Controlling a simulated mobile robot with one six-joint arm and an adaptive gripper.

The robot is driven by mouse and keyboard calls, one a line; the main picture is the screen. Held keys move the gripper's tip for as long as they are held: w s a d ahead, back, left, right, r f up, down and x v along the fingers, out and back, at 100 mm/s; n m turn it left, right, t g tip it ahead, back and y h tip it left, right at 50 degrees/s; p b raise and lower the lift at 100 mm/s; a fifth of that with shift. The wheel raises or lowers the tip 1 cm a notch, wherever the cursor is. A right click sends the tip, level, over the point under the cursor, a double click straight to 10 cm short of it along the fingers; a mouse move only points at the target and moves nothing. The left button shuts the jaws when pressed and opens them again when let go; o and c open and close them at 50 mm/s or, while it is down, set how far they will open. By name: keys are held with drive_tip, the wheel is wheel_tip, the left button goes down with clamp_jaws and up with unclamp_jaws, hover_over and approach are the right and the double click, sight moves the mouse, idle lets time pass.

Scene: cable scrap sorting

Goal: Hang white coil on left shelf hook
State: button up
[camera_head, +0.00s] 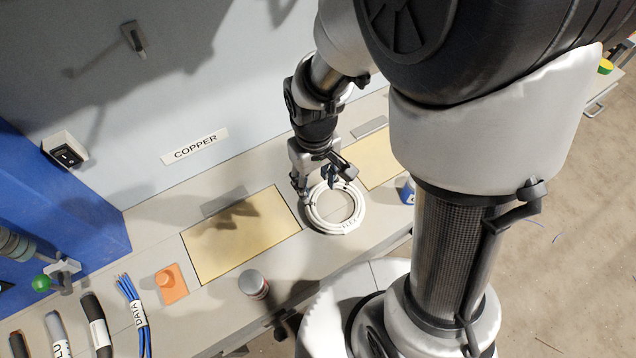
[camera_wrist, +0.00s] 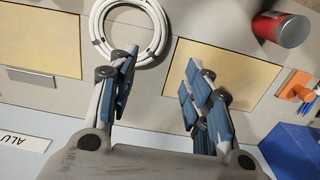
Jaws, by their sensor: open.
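The white coil (camera_head: 343,228) lies flat on the grey bench between two yellow panels. In the wrist view the coil (camera_wrist: 163,35) is at the top, left of centre, its upper edge cut off. My gripper (camera_head: 322,180) is open at the coil's far side, with fingers spread. In the wrist view my gripper (camera_wrist: 162,62) has its left fingertip overlapping the coil's lower rim and its right fingertip apart from it; I cannot tell whether they touch. A grey hook (camera_head: 133,38) sticks out from the wall at upper left. I cannot tell whether it is the left shelf hook.
A COPPER label (camera_head: 195,146) is on the wall. A red can (camera_head: 253,284) and an orange block (camera_head: 171,283) stand left of the coil. Blue cables (camera_head: 134,310) lie farther left. A blue item (camera_head: 407,191) stands right of the coil.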

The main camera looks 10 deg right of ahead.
drive_tip(key=s+d+r+m+t, duration=0.1)
drive_tip(key=s+d+r, duration=0.1)
drive_tip(key=r, duration=0.5)
drive_tip(key=s+d+r+m+t, duration=0.1)
drive_tip(key=s+r, duration=0.3)
drive_tip(key=r, duration=0.4)
drive_tip(key=shift+d+r+t, duration=0.2)
drive_tip(key=shift+d+t, duration=0.3)
drive_tip(key=shift+t, duration=0.1)
drive_tip(key=shift+o, duration=0.4)
drive_tip(key=s+d+r+m+t, duration=0.1)
drive_tip(key=s+r, duration=0.3)
drive_tip(key=s, duration=0.2)
drive_tip(key=shift+d+m, duration=0.3)
drive_tip(key=shift+r, duration=0.1)
drive_tip(key=shift+w, duration=0.1)
